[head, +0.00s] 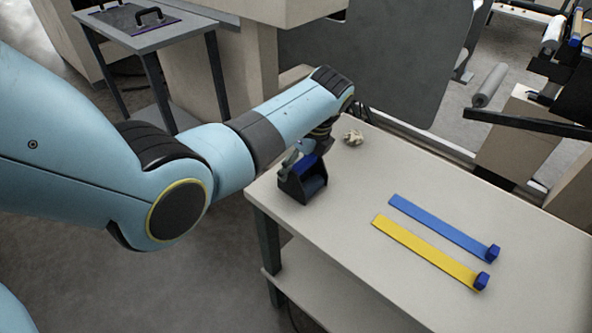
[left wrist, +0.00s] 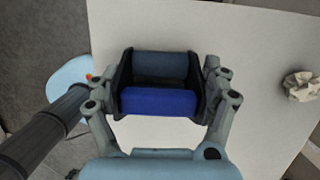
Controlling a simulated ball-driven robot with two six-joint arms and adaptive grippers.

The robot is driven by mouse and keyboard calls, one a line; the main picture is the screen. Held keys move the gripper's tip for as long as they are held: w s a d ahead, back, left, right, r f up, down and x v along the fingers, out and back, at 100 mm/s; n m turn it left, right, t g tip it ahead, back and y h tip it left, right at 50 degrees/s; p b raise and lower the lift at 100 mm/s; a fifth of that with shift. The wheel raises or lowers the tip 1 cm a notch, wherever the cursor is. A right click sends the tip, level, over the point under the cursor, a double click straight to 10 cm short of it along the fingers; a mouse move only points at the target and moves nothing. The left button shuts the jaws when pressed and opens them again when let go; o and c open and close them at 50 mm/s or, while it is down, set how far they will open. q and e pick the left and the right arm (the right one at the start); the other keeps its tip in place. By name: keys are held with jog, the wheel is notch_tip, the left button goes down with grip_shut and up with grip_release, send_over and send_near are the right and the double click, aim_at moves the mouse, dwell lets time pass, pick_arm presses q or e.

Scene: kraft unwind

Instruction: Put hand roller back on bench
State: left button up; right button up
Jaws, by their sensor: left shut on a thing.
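The hand roller (head: 302,182) has a black frame, a blue handle and a dark roller. It is at the near left end of the pale bench (head: 350,195). My left gripper (head: 308,157) is over it from above, partly hidden by my own wrist. In the left wrist view the fingers of my left gripper (left wrist: 160,83) are shut on both sides of the hand roller (left wrist: 158,101). Whether the roller touches the bench top or hangs slightly above it, I cannot tell. My right gripper is not in view.
A crumpled paper ball (head: 353,137) lies on the bench behind the roller. A blue strip (head: 440,225) and a yellow strip (head: 425,249), each with a blue end block, lie to the right. Bare bench top lies between. A grey side table (head: 150,33) stands at the back left.

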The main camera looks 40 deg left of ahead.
pick_arm(q)
jog(key=shift+r, duration=0.1)
jog(key=shift+w, duration=0.1)
jog(key=shift+f, duration=0.25)
jog(key=shift+s+d+f, duration=0.1)
jog(key=shift+s+f, duration=0.05)
jog(key=shift+s, duration=0.05)
jog(key=shift+s+f, duration=0.1)
jog(key=shift+f, duration=0.15)
jog(key=o, duration=1.2)
jog(key=shift+s+d+f, duration=0.1)
jog(key=o, duration=0.4)
jog(key=shift+w+f, duration=0.15)
jog(key=shift+w, duration=0.05)
jog(key=shift+c, duration=0.2)
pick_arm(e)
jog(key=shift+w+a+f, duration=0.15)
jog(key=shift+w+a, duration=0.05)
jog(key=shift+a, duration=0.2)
pick_arm(q)
jog(key=shift+r, duration=0.3)
